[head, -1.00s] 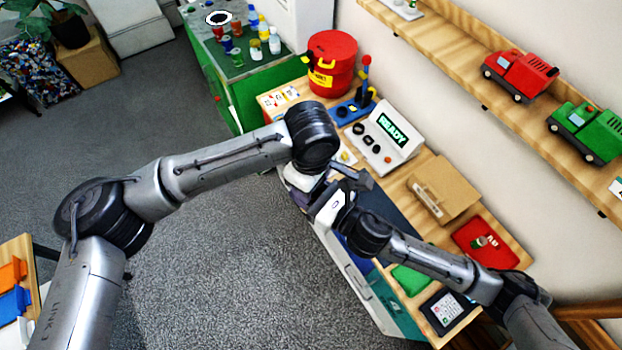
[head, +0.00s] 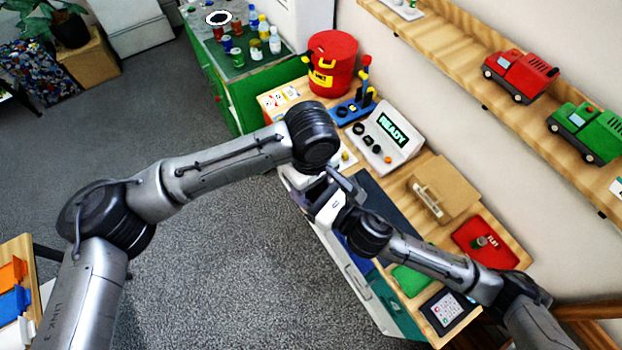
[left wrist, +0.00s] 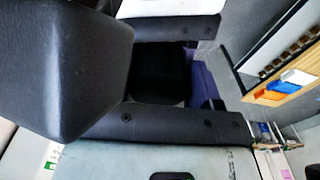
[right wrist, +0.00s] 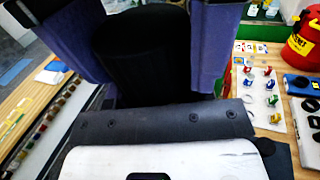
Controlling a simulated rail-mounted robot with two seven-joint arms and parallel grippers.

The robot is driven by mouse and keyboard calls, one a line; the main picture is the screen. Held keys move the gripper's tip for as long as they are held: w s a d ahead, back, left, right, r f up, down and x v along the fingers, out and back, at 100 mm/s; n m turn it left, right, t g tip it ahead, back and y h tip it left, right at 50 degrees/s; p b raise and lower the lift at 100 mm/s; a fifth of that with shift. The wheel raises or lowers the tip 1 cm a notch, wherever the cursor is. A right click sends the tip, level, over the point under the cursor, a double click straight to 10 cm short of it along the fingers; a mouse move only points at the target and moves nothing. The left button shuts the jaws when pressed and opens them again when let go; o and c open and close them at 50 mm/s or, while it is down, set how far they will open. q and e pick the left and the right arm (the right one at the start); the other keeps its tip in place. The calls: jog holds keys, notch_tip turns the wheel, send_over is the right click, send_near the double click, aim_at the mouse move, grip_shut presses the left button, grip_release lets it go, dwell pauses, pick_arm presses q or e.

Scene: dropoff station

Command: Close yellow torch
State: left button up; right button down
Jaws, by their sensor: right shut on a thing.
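My left gripper (head: 312,188) and right gripper (head: 330,194) meet nearly face to face above the front edge of the bench. In the right wrist view, my right gripper's purple fingers (right wrist: 140,50) stand on either side of a dark cylinder (right wrist: 145,55), and it is shut on it. A dark block (left wrist: 160,75) shows between two grey bars in the left wrist view, with purple finger parts (left wrist: 205,85) beside it. No yellow torch body can be made out. The hands hide most of what lies between them. Whether my left gripper grips anything is unclear.
On the bench stand a red canister (head: 332,62), a blue base with levers (head: 352,108), a READY console (head: 388,135), a brown box (head: 444,190), a red tray (head: 490,245) and a tablet (head: 447,312). A shelf with toy trucks (head: 520,75) runs along the wall.

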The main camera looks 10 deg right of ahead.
pick_arm(q)
jog(key=o, duration=0.3)
jog(key=shift+r, duration=0.1)
jog(key=shift+r, duration=2.15)
jog(key=shift+c, duration=0.3)
jog(key=shift+r+n, duration=1.7)
jog(key=shift+r, duration=0.05)
jog(key=shift+f, duration=4)
